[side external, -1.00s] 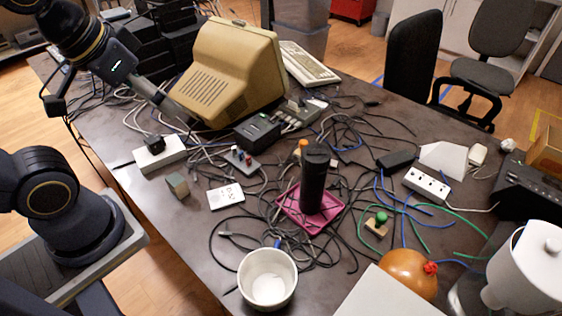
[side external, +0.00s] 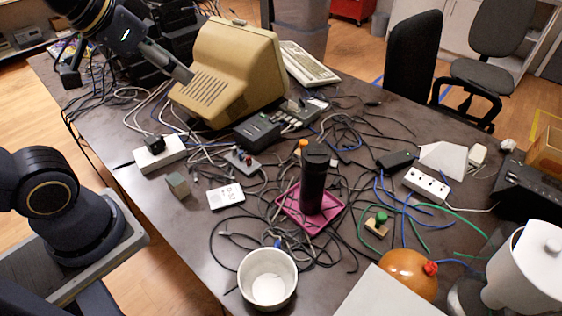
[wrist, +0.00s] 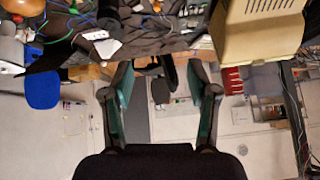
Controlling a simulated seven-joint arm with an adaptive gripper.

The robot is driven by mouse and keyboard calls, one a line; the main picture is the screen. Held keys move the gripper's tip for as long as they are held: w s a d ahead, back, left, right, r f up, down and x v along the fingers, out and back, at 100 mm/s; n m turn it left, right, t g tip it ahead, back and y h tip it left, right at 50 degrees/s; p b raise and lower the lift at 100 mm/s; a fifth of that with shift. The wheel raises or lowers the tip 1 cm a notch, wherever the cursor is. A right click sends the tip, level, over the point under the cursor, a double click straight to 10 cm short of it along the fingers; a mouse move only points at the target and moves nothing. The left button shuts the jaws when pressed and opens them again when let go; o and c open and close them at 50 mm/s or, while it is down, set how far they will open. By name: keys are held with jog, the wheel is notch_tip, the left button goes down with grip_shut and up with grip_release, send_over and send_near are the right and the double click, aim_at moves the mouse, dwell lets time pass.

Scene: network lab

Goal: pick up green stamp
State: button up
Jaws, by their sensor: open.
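The green stamp (side external: 377,222) stands on the dark table in the side external view. It has a round green knob on a small light wooden block and sits right of the magenta tray (side external: 327,227), among cables. I cannot clearly make it out in the wrist view. My gripper (wrist: 163,88) is open and empty in the wrist view, with its two dark green-padded fingers well apart. In the side external view my gripper (side external: 175,67) is high at the upper left in front of the beige monitor, far from the stamp.
A black cylinder (side external: 313,180) stands on the tray. A white cup (side external: 267,278), an orange gourd-like object (side external: 407,275) and a white power strip (side external: 427,185) surround the stamp area. Loose cables cover much of the table. The beige monitor (side external: 232,75) stands near my gripper.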

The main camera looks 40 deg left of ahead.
jog(key=w+d+r+m, duration=0.2)
jog(key=w+d+r, duration=0.1)
jog(key=w, duration=0.5)
jog(key=m+g+h, duration=0.3)
jog(key=m+g, duration=0.2)
jog(key=m, duration=0.1)
send_over(381, 215)
jog(key=s+a, duration=0.4)
jog(key=a, duration=0.1)
notch_tip(381, 215, down, 28)
jog(key=x, duration=1)
jog(key=shift+w+d+f, duration=0.15)
jog(key=shift+w+d, duration=0.15)
jog(key=shift+d, duration=0.05)
jog(key=shift+t, duration=0.3)
jog(key=x, duration=0.5)
jog(key=shift+w+d+f, duration=0.1)
jog(key=shift+d+f, duration=0.1)
jog(key=shift+d, duration=0.25)
